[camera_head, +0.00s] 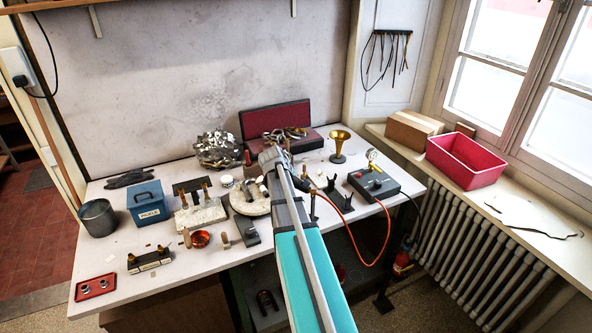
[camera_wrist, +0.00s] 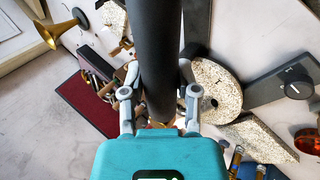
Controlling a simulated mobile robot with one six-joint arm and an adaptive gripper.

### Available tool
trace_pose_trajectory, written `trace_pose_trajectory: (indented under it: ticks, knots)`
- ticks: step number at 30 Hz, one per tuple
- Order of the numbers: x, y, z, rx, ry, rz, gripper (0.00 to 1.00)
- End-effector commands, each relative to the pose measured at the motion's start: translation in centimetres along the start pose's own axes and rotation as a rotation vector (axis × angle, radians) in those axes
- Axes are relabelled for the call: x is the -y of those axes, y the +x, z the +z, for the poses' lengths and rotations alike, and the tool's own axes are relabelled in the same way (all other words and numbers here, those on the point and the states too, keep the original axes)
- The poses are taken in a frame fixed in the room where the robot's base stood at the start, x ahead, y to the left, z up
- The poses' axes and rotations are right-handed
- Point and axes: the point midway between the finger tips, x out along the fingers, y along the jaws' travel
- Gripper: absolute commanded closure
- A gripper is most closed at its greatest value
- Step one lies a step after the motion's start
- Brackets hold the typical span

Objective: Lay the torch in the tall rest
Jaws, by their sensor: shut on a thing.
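In the wrist view my gripper (camera_wrist: 158,95) has its two fingers closed on a thick dark cylinder (camera_wrist: 154,50), which looks like the torch's handle. It runs from the top edge down between the fingers, with a little brass colour near the palm. In the head view my gripper (camera_head: 272,158) is over the back middle of the bench, and the torch is mostly hidden by my arm. An orange hose (camera_head: 350,264) loops from a black box to beside my arm. A black forked stand (camera_head: 334,190), probably the tall rest, is right of my gripper; its notch is unclear.
The black box (camera_head: 374,184) with a gauge and a brass horn bell (camera_head: 339,145) stand to the right. An open red case (camera_head: 276,123) lies behind. A pale round block (camera_head: 247,203), a blue tin (camera_head: 149,202) and several small parts crowd the left. The front right is clearer.

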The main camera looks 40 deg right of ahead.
Motion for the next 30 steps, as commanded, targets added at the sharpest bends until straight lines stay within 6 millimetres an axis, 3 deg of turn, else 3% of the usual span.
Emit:
trace_pose_trajectory:
  ticks: [3, 9, 30]
  knots:
    - [-2.7, 1.0, -1.6, -0.03, -0.043, 0.003, 1.0]
    - [-4.8, 1.9, -2.7, -0.062, -0.094, 0.01, 1.0]
    - [-4.8, 2.6, -2.7, -0.068, -0.102, 0.012, 1.0]
